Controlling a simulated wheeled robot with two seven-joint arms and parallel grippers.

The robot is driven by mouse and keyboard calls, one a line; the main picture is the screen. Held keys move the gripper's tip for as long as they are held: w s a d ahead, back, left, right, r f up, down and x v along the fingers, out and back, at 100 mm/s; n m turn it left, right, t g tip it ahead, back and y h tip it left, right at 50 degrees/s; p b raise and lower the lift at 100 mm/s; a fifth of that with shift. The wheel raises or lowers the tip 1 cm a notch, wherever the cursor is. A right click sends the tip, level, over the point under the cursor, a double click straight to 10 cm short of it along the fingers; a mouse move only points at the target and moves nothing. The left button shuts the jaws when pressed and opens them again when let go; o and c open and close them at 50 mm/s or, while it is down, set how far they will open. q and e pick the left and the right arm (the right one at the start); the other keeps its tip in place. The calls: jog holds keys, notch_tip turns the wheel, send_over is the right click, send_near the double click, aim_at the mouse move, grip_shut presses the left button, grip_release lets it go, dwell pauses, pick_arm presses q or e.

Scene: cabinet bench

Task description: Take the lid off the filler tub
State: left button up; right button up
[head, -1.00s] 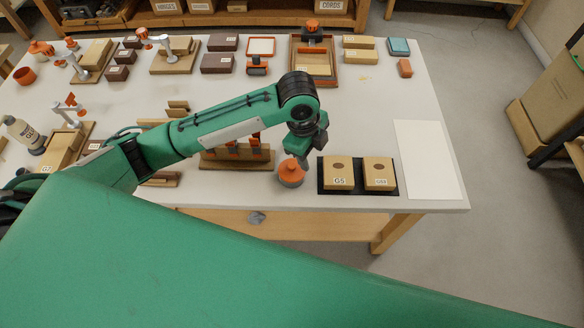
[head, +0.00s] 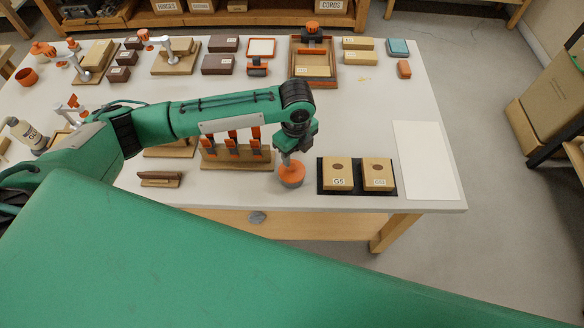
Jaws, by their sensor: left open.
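The filler tub (head: 291,183) is a small round pot near the front edge of the bench, with an orange lid (head: 292,171) on it. My left gripper (head: 287,161) comes down over the lid from above, its fingers open at the lid's top. The fingers partly hide the lid's knob, and I cannot tell whether they touch it. My right gripper is not in view.
Right of the tub lies a dark tray (head: 328,188) with two tan blocks, then a white sheet (head: 425,160). Left of it stands a wooden rack (head: 228,160) with orange-handled tools. An orange-rimmed box (head: 328,85) is farther back.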

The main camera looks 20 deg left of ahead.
aim_at(292, 166)
pick_arm(q)
jog(key=f, duration=0.1)
jog(key=f+p, duration=0.1)
jog(key=a+f, duration=0.1)
jog(key=f, duration=0.1)
jog(key=shift+s+p, duration=0.25)
jog(key=shift+p, duration=0.15)
jog(key=shift+d+f, duration=0.1)
jog(key=shift+f, duration=0.55)
jog(key=c, duration=1)
jog(key=shift+c, duration=0.2)
jog(key=shift+r, duration=0.1)
grip_shut()
